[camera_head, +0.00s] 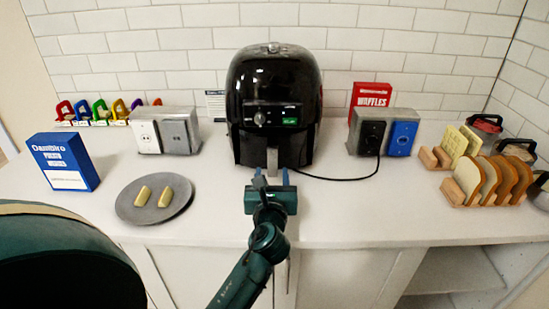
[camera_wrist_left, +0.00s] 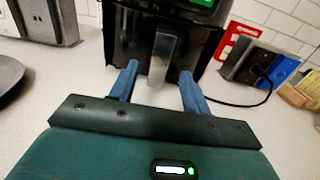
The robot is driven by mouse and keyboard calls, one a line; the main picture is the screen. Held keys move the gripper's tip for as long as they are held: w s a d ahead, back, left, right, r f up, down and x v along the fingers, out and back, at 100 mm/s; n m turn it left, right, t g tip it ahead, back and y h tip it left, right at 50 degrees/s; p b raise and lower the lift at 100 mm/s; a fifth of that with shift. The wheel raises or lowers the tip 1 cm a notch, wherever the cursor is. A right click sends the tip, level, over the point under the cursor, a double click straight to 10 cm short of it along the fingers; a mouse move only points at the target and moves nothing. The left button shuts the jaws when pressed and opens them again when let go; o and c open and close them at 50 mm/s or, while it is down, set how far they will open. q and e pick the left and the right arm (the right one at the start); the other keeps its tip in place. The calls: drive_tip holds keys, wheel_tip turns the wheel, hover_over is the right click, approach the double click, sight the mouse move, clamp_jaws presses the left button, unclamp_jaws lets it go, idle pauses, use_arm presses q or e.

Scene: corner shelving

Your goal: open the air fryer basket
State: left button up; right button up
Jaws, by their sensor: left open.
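The black air fryer (camera_head: 275,85) stands on the white counter against the tiled wall, with a knob and a small green display on its front. Its basket front (camera_wrist_left: 128,45) fills the upper middle of the left wrist view and looks shut. A grey upright handle (camera_wrist_left: 162,58) sticks out from it. My left gripper (camera_head: 271,178) is in front of the basket, open. In the left wrist view, its two blue fingers (camera_wrist_left: 160,88) point at the basket, one on each side of the handle, with gaps to it. My right gripper is not in view.
A grey plate (camera_head: 130,205) with two yellow pieces and a blue box (camera_head: 63,162) are at left. Outlet boxes (camera_head: 165,130) and (camera_head: 383,132) flank the fryer; its black cord runs right. Bread slices (camera_head: 490,180) stand in a rack at right. The counter before the fryer is clear.

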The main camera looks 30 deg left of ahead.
sight(272, 162)
use_arm(q)
drive_tip(key=x, duration=0.7)
drive_tip(key=shift+c, duration=0.6)
clamp_jaws()
